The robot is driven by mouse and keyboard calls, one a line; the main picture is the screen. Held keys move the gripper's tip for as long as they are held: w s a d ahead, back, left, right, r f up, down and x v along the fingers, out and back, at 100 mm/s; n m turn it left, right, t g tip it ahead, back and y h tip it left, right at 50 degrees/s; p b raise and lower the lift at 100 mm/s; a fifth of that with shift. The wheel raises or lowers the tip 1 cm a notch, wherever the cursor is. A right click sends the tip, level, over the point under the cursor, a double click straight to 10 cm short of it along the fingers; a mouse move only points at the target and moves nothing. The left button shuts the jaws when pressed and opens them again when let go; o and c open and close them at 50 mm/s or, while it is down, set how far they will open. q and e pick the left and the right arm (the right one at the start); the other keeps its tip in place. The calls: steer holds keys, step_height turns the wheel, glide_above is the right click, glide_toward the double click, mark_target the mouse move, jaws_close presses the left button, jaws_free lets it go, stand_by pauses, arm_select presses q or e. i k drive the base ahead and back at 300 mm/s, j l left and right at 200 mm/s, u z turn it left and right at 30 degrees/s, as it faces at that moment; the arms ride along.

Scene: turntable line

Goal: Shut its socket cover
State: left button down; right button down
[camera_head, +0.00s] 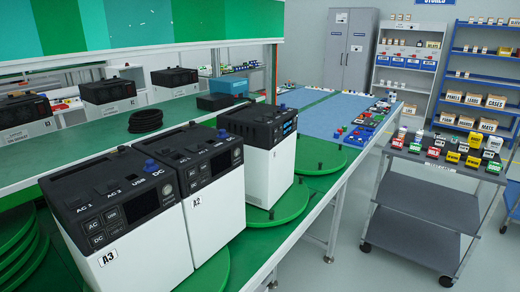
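Several white power units with black tops stand along the green bench. The nearest, labelled A3 (150,250), is at the lower left. Its black panel carries AC 1, AC 2, USB and DC markings, and a blue knob-like part sits on top. A unit labelled A2 (212,208) stands right beside it, also with a blue part on top. A third unit (270,170), with a lit blue display, stands farther back on a green turntable (288,212). The socket covers are too small to tell open from shut. Neither of my grippers is in view.
A coiled black cable (145,121) lies on the back shelf near more units (108,92). A blue mat (325,118) with small parts lies beyond the turntables. A grey cart (425,208) with colored items stands at right; open floor lies between.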

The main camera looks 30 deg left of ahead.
mark_target(165, 151)
steer(key=u, duration=1.5)
